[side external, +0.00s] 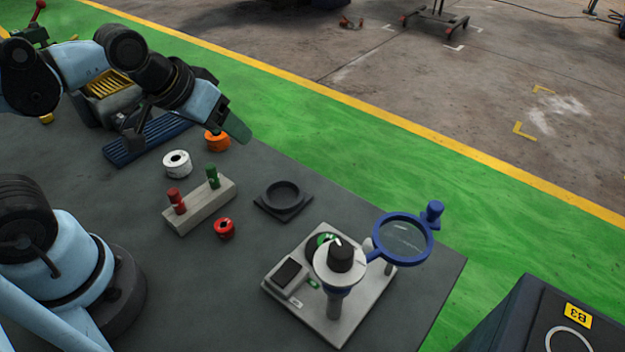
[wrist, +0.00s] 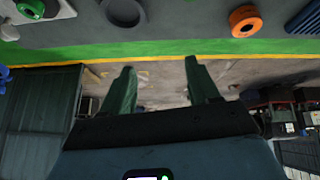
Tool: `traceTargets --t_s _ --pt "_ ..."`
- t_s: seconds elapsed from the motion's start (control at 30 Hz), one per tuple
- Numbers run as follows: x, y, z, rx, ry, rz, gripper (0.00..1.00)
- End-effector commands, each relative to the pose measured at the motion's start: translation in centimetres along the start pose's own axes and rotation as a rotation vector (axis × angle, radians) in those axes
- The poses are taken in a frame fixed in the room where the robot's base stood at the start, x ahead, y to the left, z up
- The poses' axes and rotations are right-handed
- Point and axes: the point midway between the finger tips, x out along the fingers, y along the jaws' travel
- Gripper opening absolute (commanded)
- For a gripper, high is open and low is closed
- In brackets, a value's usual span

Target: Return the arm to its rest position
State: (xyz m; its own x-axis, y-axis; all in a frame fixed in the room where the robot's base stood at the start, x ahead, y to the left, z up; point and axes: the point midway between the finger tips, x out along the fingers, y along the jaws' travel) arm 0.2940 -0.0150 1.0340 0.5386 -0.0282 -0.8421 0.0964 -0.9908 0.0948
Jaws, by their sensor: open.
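My gripper (side external: 238,130) is raised above the far edge of the dark workbench in the side external view, tilted down to the right, over the green floor strip. In the wrist view my gripper (wrist: 160,90) shows two green fingers apart with nothing between them. The capstan drum device (side external: 335,262) stands on a light base plate at the front right of the bench. It has a dark knob on a white disc. My gripper is well away from it.
A blue-rimmed magnifier (side external: 376,236) stands by the device. A black dish (side external: 283,194), white roll (side external: 177,163), orange ring (side external: 217,141), red roll (side external: 225,228) and peg block (side external: 198,207) sit on the bench. A blue ribbed tray (side external: 150,140) lies below my arm.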

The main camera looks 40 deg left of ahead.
Motion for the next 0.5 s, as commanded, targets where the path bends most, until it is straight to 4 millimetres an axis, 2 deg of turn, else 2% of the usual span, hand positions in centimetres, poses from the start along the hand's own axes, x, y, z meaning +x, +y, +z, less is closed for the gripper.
traceTargets --t_s 0.13,0.5 --pt "0.08 -1.44 0.43 0.105 0.046 -0.021 0.60" --pt "0.09 -1.63 0.44 0.135 0.055 -0.025 0.60"
